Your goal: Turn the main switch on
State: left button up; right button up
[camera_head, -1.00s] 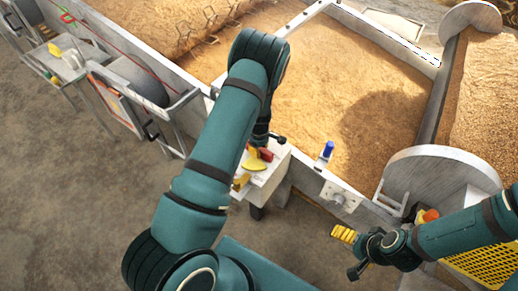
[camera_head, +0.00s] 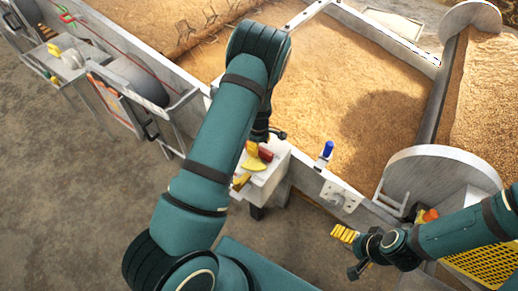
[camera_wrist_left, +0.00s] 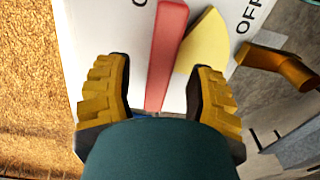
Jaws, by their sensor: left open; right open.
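The main switch is on a white box (camera_head: 262,183) at the trough's near side. It has a red handle (camera_wrist_left: 167,50) and a yellow wedge-shaped part (camera_wrist_left: 205,40). An "OFF" label is printed right of the wedge in the left wrist view; another label is cut off at the top. My left gripper (camera_wrist_left: 160,105) is open, with its yellow fingers on either side of the handle's lower end. I cannot tell whether they touch it. In the head view my left arm partly hides the switch. My right gripper (camera_head: 345,236) is open and empty, well right of the box.
An orange-yellow knob (camera_wrist_left: 280,65) sticks out beside the box. A blue-topped lever (camera_head: 327,150) stands on the trough rim to its right. Grain (camera_head: 330,90) fills the trough behind. The floor (camera_head: 70,210) at the left is clear.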

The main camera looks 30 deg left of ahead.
pick_arm(q)
notch_tip(320, 180, up, 10)
jog(key=shift+f, duration=0.15)
dwell(0.6)
